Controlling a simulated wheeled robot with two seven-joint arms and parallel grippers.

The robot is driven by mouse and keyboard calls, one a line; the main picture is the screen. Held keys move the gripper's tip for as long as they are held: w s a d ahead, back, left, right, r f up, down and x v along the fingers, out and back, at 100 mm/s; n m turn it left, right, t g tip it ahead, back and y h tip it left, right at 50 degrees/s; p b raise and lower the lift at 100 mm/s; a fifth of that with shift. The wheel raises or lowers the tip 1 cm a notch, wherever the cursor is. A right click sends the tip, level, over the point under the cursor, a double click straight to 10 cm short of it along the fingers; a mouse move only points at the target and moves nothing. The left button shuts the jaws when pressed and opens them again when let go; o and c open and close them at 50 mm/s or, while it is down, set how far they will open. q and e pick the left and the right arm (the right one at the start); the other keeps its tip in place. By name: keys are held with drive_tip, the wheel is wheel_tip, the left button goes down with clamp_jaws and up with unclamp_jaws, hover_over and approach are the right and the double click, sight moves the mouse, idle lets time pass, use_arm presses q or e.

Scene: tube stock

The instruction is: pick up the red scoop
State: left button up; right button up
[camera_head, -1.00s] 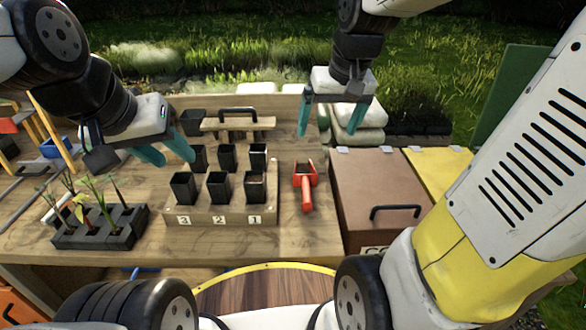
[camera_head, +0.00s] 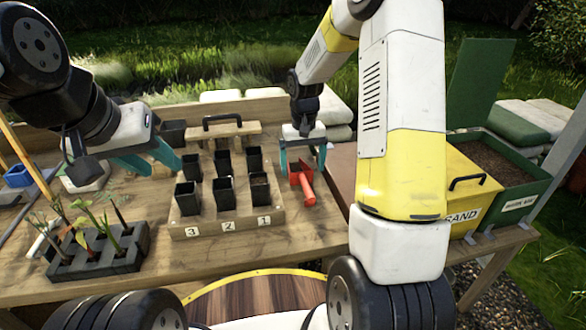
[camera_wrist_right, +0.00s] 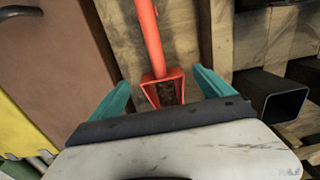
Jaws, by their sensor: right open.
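The red scoop (camera_head: 306,187) lies on the wooden table, just right of the block of black pots, with its handle toward the table's front edge. My right gripper (camera_head: 303,168) is open above the scoop's far end. In the right wrist view, the scoop's red cup (camera_wrist_right: 162,88) shows between the two teal fingers (camera_wrist_right: 163,92), not gripped, with some dark soil inside and the handle running up. My left gripper (camera_head: 155,165) hangs at the left, above the table behind the seedling tray, with its teal fingers apart and nothing seen between them.
The wooden pot block (camera_head: 232,229) with black pots and labels 3, 2, 1 stands close left of the scoop. A seedling tray (camera_head: 95,262) is at left. A yellow sand bin (camera_head: 478,195) and a green bin (camera_head: 528,190) stand at right. A brown lid (camera_wrist_right: 60,60) lies beside the scoop.

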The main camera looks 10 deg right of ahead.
sight(302, 175)
drive_tip(key=f, duration=0.4)
drive_tip(key=shift+s+a+f, duration=0.1)
drive_tip(key=shift+s+f, duration=0.05)
drive_tip(key=shift+s, duration=0.1)
drive_tip(key=shift+c, duration=0.4)
drive_tip(key=c, duration=1.5)
